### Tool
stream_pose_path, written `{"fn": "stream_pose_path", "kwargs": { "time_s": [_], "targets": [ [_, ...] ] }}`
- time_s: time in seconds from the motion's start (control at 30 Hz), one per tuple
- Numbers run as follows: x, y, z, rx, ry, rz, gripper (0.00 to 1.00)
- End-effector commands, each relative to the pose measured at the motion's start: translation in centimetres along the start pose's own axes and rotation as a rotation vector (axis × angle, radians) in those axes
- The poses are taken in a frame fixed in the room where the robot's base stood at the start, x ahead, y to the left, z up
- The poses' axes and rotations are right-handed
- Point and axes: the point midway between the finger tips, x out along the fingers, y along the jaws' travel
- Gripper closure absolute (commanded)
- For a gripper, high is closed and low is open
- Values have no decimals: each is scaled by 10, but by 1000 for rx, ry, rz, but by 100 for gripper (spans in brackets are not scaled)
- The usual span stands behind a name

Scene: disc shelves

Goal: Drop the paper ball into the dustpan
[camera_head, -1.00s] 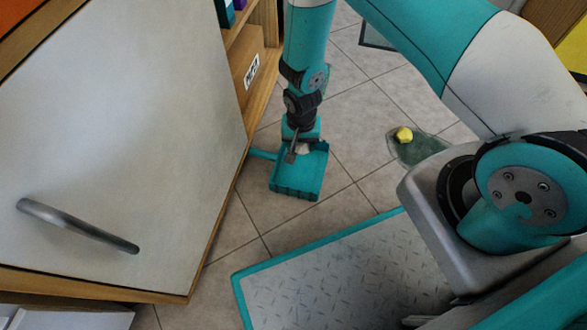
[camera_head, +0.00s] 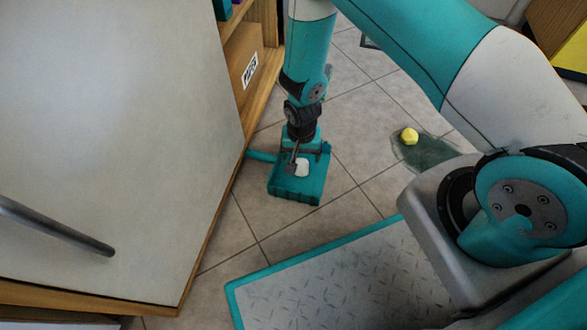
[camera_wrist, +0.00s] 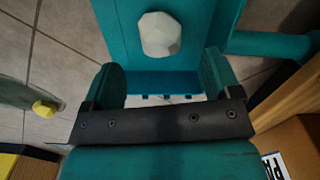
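The white paper ball (camera_head: 302,167) lies in the teal dustpan (camera_head: 297,188) on the tiled floor. In the wrist view the ball (camera_wrist: 160,34) rests on the dustpan's floor (camera_wrist: 118,25), just beyond my fingertips and apart from them. My gripper (camera_head: 297,152) is low over the dustpan in the head view. In the wrist view my gripper (camera_wrist: 162,66) has its two teal fingers spread wide with nothing between them. The dustpan's handle (camera_head: 261,155) points left, towards the shelf.
A yellow lump (camera_head: 410,136) lies on a dark green patch (camera_head: 430,151) on the floor to the right. A wooden shelf with a labelled box (camera_head: 241,76) and a pale door (camera_head: 110,130) stand on the left.

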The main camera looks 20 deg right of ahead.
Motion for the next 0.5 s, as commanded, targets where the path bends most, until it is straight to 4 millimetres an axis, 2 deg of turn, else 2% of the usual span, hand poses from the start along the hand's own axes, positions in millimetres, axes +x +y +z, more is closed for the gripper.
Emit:
{"fn": "stream_pose_path", "kwargs": {
  "time_s": [0.17,0.27,0.37,0.5],
  "targets": [
    [-2,0,0,0,0,0,17],
    [-10,0,0,0,0,0,17],
    [-29,0,0,0,1,-1,17],
    [-65,0,0,0,2,-2,17]
  ]
}}
